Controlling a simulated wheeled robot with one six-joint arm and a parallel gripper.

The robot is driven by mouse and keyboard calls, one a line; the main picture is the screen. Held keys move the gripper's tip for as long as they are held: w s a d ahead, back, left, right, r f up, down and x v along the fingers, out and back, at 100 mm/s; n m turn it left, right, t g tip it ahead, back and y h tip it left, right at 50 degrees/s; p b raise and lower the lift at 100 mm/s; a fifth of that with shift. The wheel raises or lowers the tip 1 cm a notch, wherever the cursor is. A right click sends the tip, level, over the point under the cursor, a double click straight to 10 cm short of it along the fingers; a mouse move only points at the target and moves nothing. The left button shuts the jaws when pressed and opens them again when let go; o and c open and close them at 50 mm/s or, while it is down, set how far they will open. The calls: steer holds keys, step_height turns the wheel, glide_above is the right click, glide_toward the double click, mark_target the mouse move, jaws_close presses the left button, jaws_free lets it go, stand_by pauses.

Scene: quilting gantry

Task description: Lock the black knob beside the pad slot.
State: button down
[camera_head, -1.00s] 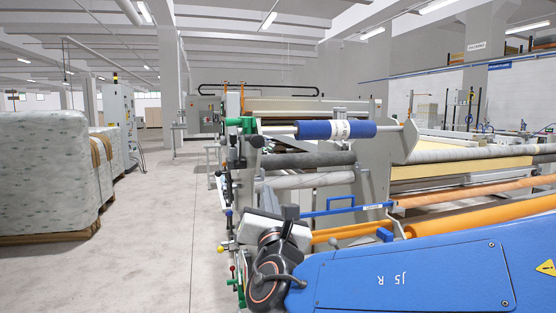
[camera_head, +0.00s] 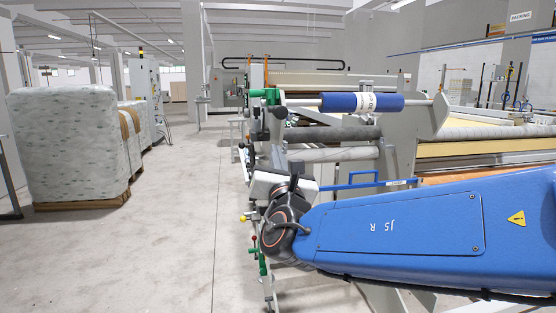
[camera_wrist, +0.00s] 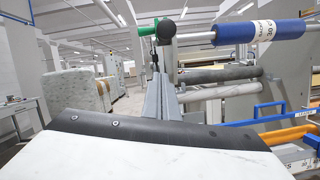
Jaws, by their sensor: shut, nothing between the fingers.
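A round black knob (camera_head: 279,112) shows beside a green fitting (camera_head: 264,96) at the left end of the blue roll's bar. The wrist view shows a black knob (camera_wrist: 166,29) too, with the green part (camera_wrist: 146,31) at its left. I cannot make out the pad slot or the knob's lock state. My gripper (camera_wrist: 160,78) points forward, its grey fingers together and empty, below the knob in the picture. Whether it touches anything there is unclear.
The blue roll (camera_head: 362,103) sits above grey rollers (camera_head: 333,134) at the right. A blue rail (camera_head: 350,181) runs near my arm. Wrapped stacks (camera_head: 68,146) stand at the left. The concrete floor (camera_head: 170,230) between them and the machine is clear.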

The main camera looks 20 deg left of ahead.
mark_target(277, 111)
steer(key=w+a+r, duration=0.1)
steer(key=w+r, duration=0.3)
steer(key=r, duration=0.1)
steer(key=shift+w+a+r, duration=0.15)
steer(key=shift+w+r, duration=0.05)
steer(key=shift+w, duration=0.2)
steer(key=shift+r, duration=0.1)
